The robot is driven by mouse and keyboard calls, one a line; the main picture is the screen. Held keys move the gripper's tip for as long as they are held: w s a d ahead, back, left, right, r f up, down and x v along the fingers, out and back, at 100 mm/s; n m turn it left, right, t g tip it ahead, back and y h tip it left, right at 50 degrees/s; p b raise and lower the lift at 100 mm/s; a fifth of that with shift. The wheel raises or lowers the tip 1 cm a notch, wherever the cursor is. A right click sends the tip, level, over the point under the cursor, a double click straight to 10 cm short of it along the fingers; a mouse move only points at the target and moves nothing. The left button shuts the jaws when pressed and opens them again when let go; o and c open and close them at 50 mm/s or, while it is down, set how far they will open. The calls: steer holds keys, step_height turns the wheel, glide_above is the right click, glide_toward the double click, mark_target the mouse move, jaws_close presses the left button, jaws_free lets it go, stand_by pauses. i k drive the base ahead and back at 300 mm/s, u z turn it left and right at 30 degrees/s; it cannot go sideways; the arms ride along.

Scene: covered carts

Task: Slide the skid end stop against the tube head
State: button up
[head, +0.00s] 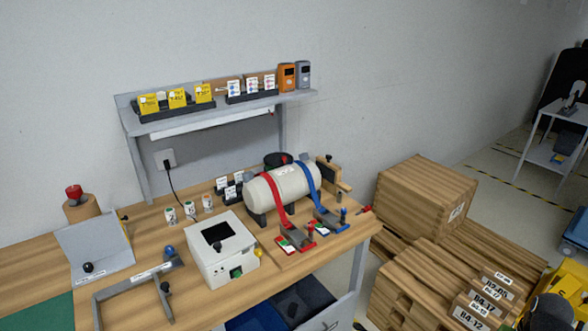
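A white tube vessel (283,188) lies on a skid on the wooden bench, with a red strap (274,195) and a blue strap (308,184) over it. Its right-hand head is partly hidden behind the blue strap. A wooden upright with a dark knob, which looks like the end stop (333,175), stands just beyond the right end of the tube. I cannot tell whether it touches the head. Yellow and black parts at the lower right edge may be my arm. No gripper fingers show.
A white box with a dark screen (221,247) and a grey bracket (131,290) stand left of the tube. A shelf (218,112) with cards hangs above. Wooden crates (425,196) and stacked pallets crowd the floor to the right of the bench.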

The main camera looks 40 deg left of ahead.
mark_target(331, 173)
steer(key=u, duration=1.15)
steer(key=k, duration=0.8)
steer(key=i, duration=0.8)
steer(key=u, duration=0.1)
